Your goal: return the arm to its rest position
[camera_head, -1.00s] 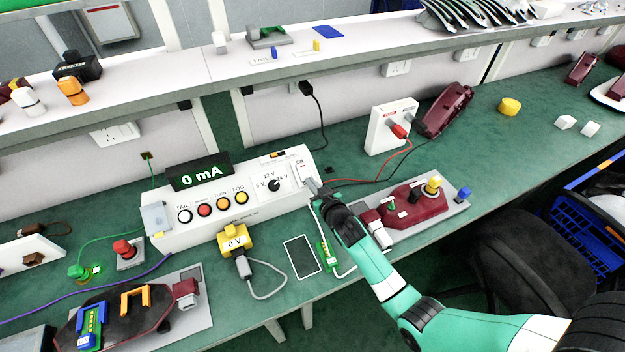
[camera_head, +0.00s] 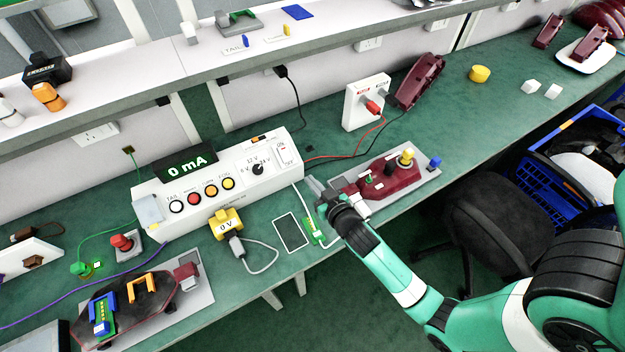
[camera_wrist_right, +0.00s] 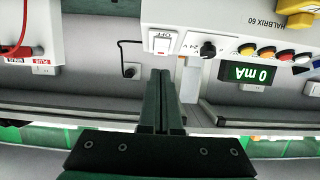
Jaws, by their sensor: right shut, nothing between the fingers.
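My right gripper (camera_head: 318,188) is shut and empty. It is just right of the white test box (camera_head: 150,222), above the bench and left of the dark red lamp on its grey plate (camera_head: 425,184). In the right wrist view my shut fingers (camera_wrist_right: 161,100) point toward the box's white ON/OFF rocker switch (camera_wrist_right: 163,41), apart from it. The box's display (camera_head: 186,166) reads 0 mA. My left gripper is not in view.
A white socket box (camera_head: 366,100) with red and black leads stands behind. A chair (camera_head: 500,225) and blue crate (camera_head: 535,190) are at the bench's front right.

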